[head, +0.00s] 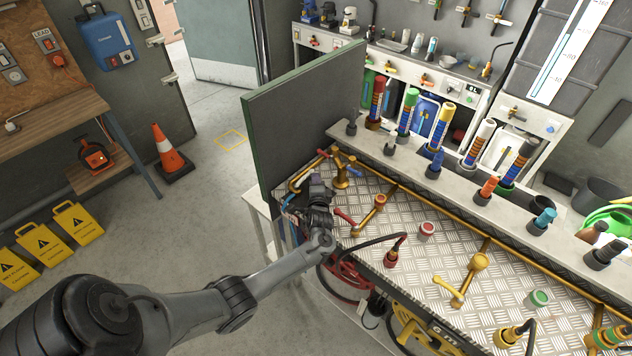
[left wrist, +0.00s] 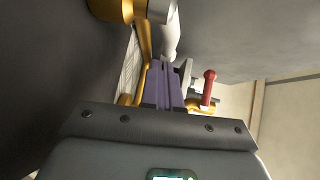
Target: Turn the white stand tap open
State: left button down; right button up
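The white lever (left wrist: 171,38) of a brass tap (left wrist: 112,8) shows at the top of the left wrist view. My left gripper (left wrist: 165,66) has purple fingers set close together, and their tips are right at the lever's near end. I cannot tell whether they touch it. In the head view my left gripper (head: 319,188) is over the left end of the tread-plate bench (head: 420,240), near the dark upright panel (head: 305,110). I cannot make out the white lever there; the gripper covers that spot. My right gripper is out of view.
A brass tap with a blue lever (head: 355,168) and a red lever (head: 345,216) stand close to my left gripper. A yellow-handled tap (head: 460,278) is farther right. A black hose with a red end (head: 391,257) lies nearer the front.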

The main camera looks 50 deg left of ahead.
pick_arm(q)
jog(key=shift+w, duration=0.2)
jog(key=shift+r, duration=0.15)
